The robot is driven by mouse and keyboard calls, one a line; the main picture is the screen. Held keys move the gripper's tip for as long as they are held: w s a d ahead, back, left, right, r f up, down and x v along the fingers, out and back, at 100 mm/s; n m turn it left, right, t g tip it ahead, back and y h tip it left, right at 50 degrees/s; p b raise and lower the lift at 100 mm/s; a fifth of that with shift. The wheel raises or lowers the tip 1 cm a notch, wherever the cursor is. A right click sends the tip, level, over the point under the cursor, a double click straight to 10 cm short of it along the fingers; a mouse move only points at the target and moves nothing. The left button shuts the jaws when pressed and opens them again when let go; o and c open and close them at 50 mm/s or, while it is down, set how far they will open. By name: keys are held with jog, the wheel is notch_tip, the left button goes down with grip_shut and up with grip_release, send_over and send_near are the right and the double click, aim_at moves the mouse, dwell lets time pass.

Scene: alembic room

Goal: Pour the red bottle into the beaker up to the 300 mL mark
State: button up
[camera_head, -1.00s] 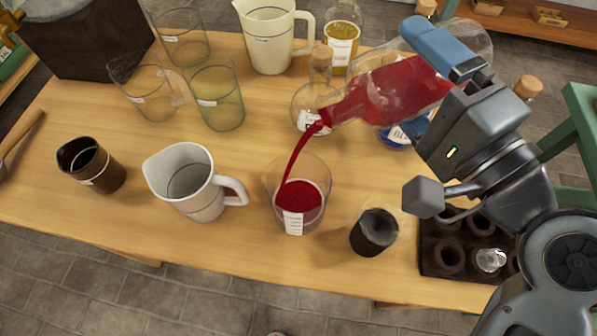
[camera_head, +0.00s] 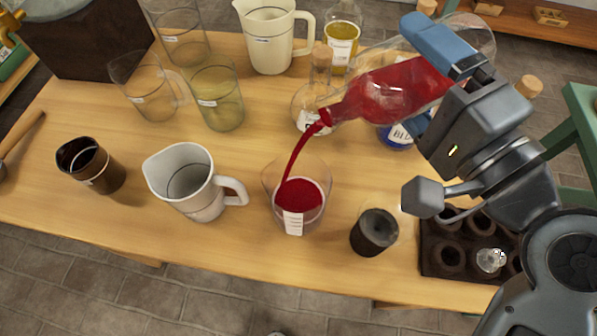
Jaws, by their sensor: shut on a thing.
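The bottle of red liquid (camera_head: 385,92) is tilted, with its mouth low and to the left, above the beaker. My gripper (camera_head: 432,85) is shut on the bottle's body. A red stream runs from the mouth into the clear beaker (camera_head: 297,222), which stands upright on the table. The beaker holds red liquid (camera_head: 300,194) in its lower part, with clear wall above it. A white scale label is on its front, but its marks are too small to read.
A white jug (camera_head: 190,185) stands left of the beaker and a dark cup (camera_head: 374,233) to its right. Several clear vessels, a cream pitcher (camera_head: 270,40) and corked bottles stand behind. A dark rack (camera_head: 432,262) is at the right. Bare table (camera_head: 250,270) lies in front.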

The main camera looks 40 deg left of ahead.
jog(key=shift+r, duration=0.15)
dwell(0.3)
jog(key=shift+w+f+m+p, duration=0.2)
jog(key=shift+f+m+p, duration=0.9)
jog(key=shift+f+m, duration=0.3)
jog(key=shift+f+m+p, duration=0.75)
jog(key=shift+f+m, duration=0.25)
jog(key=shift+m, duration=0.2)
jog(key=shift+s+a+f+m+p, duration=0.25)
jog(key=shift+s+f+m+p, duration=0.7)
jog(key=shift+m, duration=1.45)
jog(key=shift+s+a+f+m+p, duration=0.25)
jog(key=shift+m+p, duration=1.2)
jog(key=shift+m, duration=0.95)
jog(key=shift+s+a+f+m+p, duration=0.2)
jog(key=shift+s+f+m+p, duration=0.75)
jog(key=shift+m, duration=1.45)
jog(key=shift+w+d+r, duration=0.1)
jog(key=shift+w+r, duration=0.15)
jog(key=shift+w, duration=0.15)
